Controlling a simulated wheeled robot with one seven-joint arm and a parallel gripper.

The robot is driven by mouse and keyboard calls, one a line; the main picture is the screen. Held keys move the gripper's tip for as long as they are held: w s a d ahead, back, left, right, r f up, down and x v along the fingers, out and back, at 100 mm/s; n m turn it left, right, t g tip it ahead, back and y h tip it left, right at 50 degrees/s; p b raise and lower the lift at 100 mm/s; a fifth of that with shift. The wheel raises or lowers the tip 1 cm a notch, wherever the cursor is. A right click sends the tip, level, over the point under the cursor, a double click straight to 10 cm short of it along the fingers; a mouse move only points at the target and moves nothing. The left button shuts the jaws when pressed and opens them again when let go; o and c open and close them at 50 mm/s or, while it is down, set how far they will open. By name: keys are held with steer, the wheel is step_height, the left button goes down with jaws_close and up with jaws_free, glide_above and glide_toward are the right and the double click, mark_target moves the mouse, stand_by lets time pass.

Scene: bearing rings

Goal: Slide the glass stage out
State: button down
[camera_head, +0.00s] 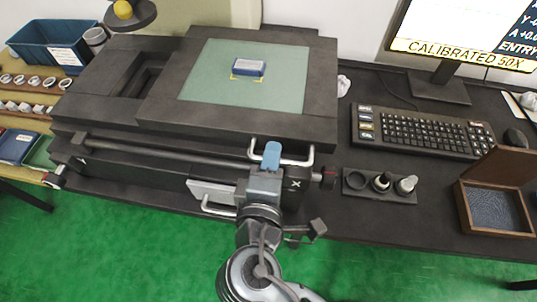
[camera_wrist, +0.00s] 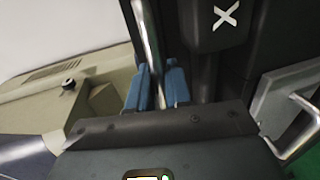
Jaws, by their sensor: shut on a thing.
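The glass stage, a pale green glass plate (camera_head: 215,85) in a dark frame, lies on top of the large dark instrument. A small blue and white block (camera_head: 248,67) rests on the glass. A silver bar handle (camera_head: 309,157) is on the front side of the stage, near its right end. It also shows in the wrist view (camera_wrist: 146,35), running between my two blue fingers. My gripper (camera_head: 271,156) is at the handle, shut on it. In the wrist view the fingers (camera_wrist: 159,88) sit on either side of the bar; their contact with it is partly hidden.
A second silver handle (camera_head: 216,210) is lower on the front. A red-tipped knob (camera_head: 328,177) stands right of my gripper. A keyboard (camera_head: 420,131), a holder with small cylinders (camera_head: 379,186) and an open wooden box (camera_head: 497,212) are to the right. Green floor is in front.

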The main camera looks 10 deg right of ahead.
steer(key=shift+d+f, duration=0.1)
steer(key=shift+d, duration=0.05)
steer(key=c, duration=1.3)
jaws_free()
steer(key=shift+o, duration=0.2)
steer(key=shift+s, duration=0.15)
steer(key=b+v, duration=0.1)
steer(key=v, duration=0.6)
steer(key=shift+s, duration=0.3)
